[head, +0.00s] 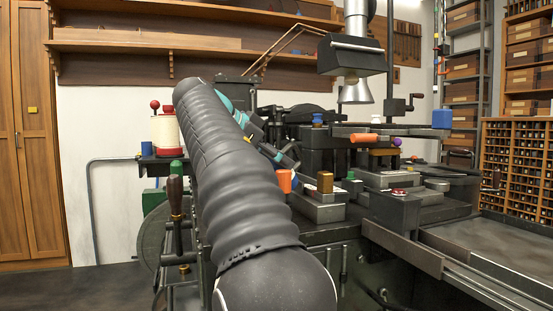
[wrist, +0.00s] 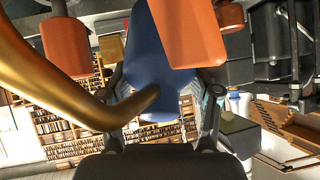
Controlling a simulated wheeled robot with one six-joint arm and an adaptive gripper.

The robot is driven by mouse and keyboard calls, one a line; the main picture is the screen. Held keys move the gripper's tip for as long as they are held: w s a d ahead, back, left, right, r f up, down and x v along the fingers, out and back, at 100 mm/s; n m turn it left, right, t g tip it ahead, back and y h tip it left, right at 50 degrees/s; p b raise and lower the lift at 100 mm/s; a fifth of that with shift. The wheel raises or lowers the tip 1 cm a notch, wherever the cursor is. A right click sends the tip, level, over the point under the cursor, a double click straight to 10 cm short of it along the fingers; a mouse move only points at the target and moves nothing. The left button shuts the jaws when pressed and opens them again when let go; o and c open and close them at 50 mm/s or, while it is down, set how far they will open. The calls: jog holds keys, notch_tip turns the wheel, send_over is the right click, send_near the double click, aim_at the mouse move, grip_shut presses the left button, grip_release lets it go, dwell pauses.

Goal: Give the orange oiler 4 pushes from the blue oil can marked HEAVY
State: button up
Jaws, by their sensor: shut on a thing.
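In the wrist view my gripper (wrist: 164,88) has a finger on each side of a blue body (wrist: 150,45), which I take as the blue oil can; it is shut on it. A curved brass-coloured spout (wrist: 60,85) sweeps across in front from the upper left. No HEAVY marking is readable. Orange shapes stand at the left (wrist: 65,46) and right of the blue body (wrist: 187,30); I cannot tell which is the oiler. In the head view my gripper (head: 288,158) is partly behind my arm, just above an orange piece (head: 286,181) beside the machine. The spout's tip cannot be placed.
A red-and-cream can (head: 165,132) stands on a shelf left of my arm. A brass-coloured block (head: 325,182) and grey metal blocks crowd the machine bed. A blue container (head: 441,119) stands at the right. The grey tray (head: 500,247) at front right is clear.

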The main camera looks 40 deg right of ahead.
jog(key=shift+f+b, duration=0.45)
jog(key=shift+f, duration=0.1)
dwell(0.4)
jog(key=shift+r+p, duration=1.15)
jog(key=shift+f, duration=0.2)
jog(key=shift+f+b, duration=0.2)
jog(key=shift+b, duration=0.15)
